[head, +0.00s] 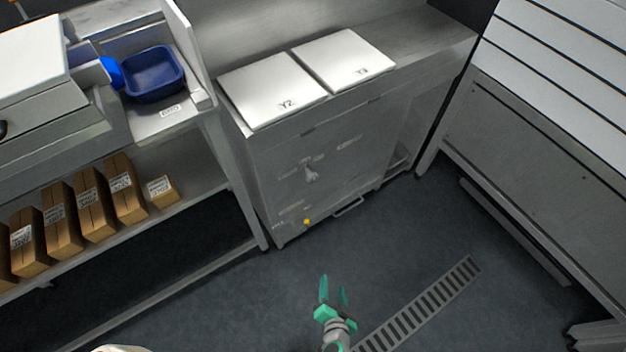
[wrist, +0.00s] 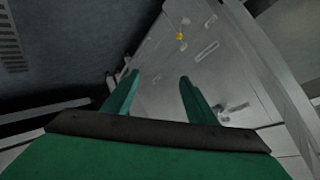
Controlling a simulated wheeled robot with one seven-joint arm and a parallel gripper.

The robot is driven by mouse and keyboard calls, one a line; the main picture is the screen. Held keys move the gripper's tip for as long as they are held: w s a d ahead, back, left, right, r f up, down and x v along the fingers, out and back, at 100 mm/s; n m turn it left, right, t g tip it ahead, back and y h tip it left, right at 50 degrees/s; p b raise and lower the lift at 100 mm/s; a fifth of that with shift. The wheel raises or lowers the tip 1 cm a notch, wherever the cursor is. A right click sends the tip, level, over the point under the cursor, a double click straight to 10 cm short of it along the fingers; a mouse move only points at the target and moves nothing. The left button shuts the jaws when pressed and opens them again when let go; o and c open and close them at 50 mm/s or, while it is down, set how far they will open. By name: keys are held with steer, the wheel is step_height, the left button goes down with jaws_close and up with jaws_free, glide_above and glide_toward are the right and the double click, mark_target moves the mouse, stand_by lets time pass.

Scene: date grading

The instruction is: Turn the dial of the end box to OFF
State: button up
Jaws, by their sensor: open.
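The end box (head: 340,140) is a grey metal cabinet with a flat front, standing at the back centre. A pale knob (head: 311,173), which looks like its dial, sits on that front; its setting is too small to read. A small yellow spot (head: 306,221) is low on the front and also shows in the wrist view (wrist: 180,37). My gripper (head: 333,284) is open and empty, in front of the box and apart from it. In the wrist view my green fingers (wrist: 170,80) point toward the box front, with a dark knob-like part (wrist: 220,108) right of them.
White lids marked Y2 (head: 272,88) and Y3 (head: 343,58) lie on top. At left, a bench holds a blue bin (head: 153,74), with brown cartons (head: 90,200) on its lower shelf. A slatted grey unit (head: 540,130) stands at right. The floor between, with a drain grate (head: 420,305), is clear.

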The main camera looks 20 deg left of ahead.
steer(key=w+a+f+y, duration=0.2)
steer(key=w+a, duration=0.1)
steer(key=w, duration=0.4)
steer(key=y, duration=0.9)
glide_toward(314, 180)
steer(key=shift+t, duration=0.4)
steer(key=x, duration=0.9)
steer(key=shift+a+f, duration=0.2)
steer(key=shift+f, duration=0.05)
steer(key=shift+w+a, duration=0.15)
steer(key=shift+a, duration=0.3)
steer(key=shift+d, duration=0.1)
steer(key=c, duration=1)
